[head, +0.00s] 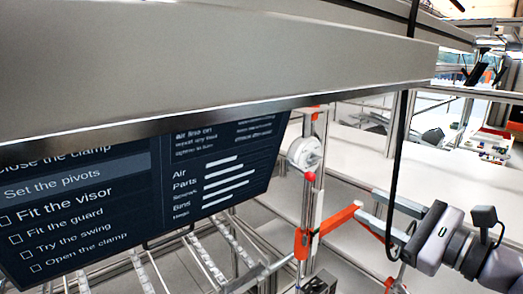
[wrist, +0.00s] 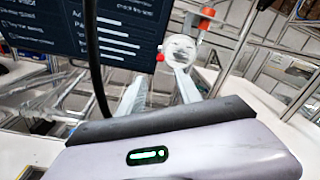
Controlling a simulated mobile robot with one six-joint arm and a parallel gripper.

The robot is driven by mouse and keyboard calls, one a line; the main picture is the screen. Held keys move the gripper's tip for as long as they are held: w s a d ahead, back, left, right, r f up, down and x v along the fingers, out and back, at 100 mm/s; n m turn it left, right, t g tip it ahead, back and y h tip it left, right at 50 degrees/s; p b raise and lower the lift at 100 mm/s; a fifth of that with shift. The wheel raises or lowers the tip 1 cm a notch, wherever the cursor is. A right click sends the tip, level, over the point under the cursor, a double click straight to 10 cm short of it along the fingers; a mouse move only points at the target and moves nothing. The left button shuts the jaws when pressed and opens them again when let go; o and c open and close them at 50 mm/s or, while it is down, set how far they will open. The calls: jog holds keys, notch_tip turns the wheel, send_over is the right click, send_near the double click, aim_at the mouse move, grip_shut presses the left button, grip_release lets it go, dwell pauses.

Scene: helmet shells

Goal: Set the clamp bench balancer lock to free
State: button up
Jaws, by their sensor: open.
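A white round unit (head: 305,152), possibly the balancer, is mounted high on an upright post of the bench. It also shows in the wrist view (wrist: 181,48), beyond the fingers, with small red-orange parts beside it. I cannot tell which part is the lock or how it is set. An orange bracket (head: 328,222) sits lower on the post. My gripper (head: 366,204) is to the right of the post, its fingers pointing left toward it. In the wrist view my gripper (wrist: 158,82) is open, with nothing seen between the fingers.
A dark checklist screen (head: 130,195) fills the left. A large grey beam (head: 220,70) crosses the top and hides what is behind. A black cable (head: 400,140) hangs close by my gripper and also crosses the wrist view (wrist: 92,55). White tables (head: 400,160) stand behind.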

aim_at(314, 179)
jog(key=p+x, duration=0.4)
jog(key=x, duration=1.3)
jog(key=shift+w, duration=0.2)
grip_shut()
dwell(0.4)
